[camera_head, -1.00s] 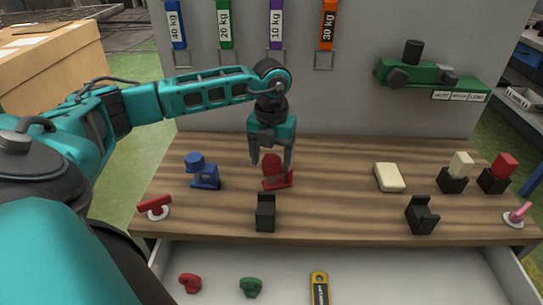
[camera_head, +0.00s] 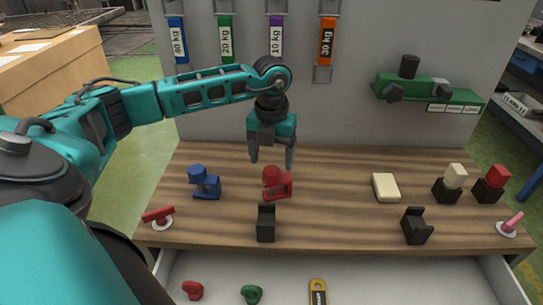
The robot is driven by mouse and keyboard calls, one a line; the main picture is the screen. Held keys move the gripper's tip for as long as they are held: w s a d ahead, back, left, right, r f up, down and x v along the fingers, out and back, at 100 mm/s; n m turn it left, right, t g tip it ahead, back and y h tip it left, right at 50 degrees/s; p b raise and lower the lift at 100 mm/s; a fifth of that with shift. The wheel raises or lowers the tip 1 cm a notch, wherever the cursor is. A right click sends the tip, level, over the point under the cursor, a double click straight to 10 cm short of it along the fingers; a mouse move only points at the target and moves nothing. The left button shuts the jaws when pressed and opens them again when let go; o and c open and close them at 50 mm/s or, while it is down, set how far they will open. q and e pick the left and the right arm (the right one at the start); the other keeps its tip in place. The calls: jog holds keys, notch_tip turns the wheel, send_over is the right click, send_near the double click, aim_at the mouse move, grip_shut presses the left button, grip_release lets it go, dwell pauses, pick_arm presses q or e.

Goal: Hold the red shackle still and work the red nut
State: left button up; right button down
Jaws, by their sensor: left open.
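The red shackle (camera_head: 284,188) stands on the wooden bench top, left of centre, with a rounded red knob (camera_head: 271,173) at its upper part. I cannot tell for sure whether this knob is the red nut. My left gripper (camera_head: 271,165) points down just above and behind the shackle in the picture, its two fingers apart and nothing between them. The fingertips appear clear of the shackle. My right gripper is not in view.
A similar blue shackle (camera_head: 206,185) stands to the left. Black holders (camera_head: 266,224) and (camera_head: 417,228) stand near the front edge. A cream block (camera_head: 385,187) lies to the right. An open drawer (camera_head: 400,280) holds red and green shackles. A green bracket (camera_head: 425,88) hangs behind.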

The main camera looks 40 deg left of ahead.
aim_at(272, 171)
pick_arm(q)
jog(key=shift+m, duration=0.5)
jog(key=m, duration=0.4)
jog(key=shift+b, duration=0.3)
jog(key=m, duration=0.7)
jog(key=shift+b, duration=0.3)
jog(key=m, duration=0.6)
jog(key=shift+b, duration=0.35)
jog(key=m, duration=0.6)
jog(key=shift+b, duration=0.35)
jog(key=shift+f, duration=0.1)
jog(key=shift+f+b, duration=1.45)
jog(key=shift+f, duration=0.55)
